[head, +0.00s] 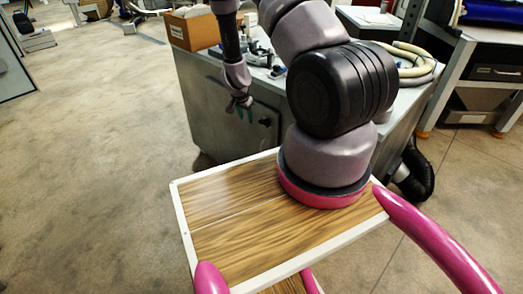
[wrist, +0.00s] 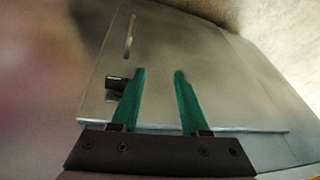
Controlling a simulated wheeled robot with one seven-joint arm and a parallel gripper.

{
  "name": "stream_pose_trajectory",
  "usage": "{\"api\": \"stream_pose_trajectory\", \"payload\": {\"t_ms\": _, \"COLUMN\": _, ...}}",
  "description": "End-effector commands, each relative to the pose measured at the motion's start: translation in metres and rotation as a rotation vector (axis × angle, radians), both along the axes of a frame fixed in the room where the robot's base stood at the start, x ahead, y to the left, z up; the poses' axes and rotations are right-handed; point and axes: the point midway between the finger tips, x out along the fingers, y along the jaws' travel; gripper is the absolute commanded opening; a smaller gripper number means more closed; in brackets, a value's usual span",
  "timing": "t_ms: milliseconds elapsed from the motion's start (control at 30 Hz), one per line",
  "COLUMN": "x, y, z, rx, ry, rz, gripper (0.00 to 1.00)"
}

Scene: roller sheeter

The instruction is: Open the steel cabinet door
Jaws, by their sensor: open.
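The steel cabinet (head: 190,95) stands ahead of me, grey and boxy. Its door (head: 215,128) is on the front face and looks shut. A black knob (head: 266,121) sits near the door's right side. In the wrist view the door (wrist: 215,75) fills most of the picture, with the black knob (wrist: 117,83) just left of the left finger and a narrow slot (wrist: 130,36) beyond it. My gripper (head: 241,108), with green fingers, is in front of the door, left of the knob. In the wrist view my gripper (wrist: 160,72) is open, with nothing between its fingers.
A cardboard box (head: 192,28) and a coiled beige hose (head: 408,66) are on the cabinet top. A black corrugated duct (head: 415,174) is at its lower right. A workbench (head: 490,70) stands at the right. The floor (head: 95,140) to the left is clear.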

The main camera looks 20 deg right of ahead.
Motion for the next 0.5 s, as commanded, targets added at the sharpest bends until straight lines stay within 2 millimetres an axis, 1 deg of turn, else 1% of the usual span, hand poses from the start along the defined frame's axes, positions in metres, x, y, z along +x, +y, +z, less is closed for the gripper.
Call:
{"api": "stream_pose_trajectory", "payload": {"t_ms": 33, "x": -0.01, "y": -0.006, "z": -0.027, "rx": -0.024, "ry": 0.019, "rz": -0.011, "gripper": 0.45}}
{"api": "stream_pose_trajectory", "payload": {"t_ms": 100, "x": -0.02, "y": -0.014, "z": -0.052, "rx": -0.054, "ry": 0.031, "rz": -0.024, "gripper": 0.45}}
{"api": "stream_pose_trajectory", "payload": {"t_ms": 200, "x": -0.032, "y": -0.024, "z": -0.078, "rx": -0.086, "ry": 0.042, "rz": -0.037, "gripper": 0.45}}
{"api": "stream_pose_trajectory", "payload": {"t_ms": 333, "x": -0.039, "y": -0.03, "z": -0.094, "rx": -0.107, "ry": 0.048, "rz": -0.044, "gripper": 0.45}}
{"api": "stream_pose_trajectory", "payload": {"t_ms": 500, "x": -0.037, "y": -0.036, "z": -0.11, "rx": -0.11, "ry": 0.049, "rz": -0.047, "gripper": 0.45}}
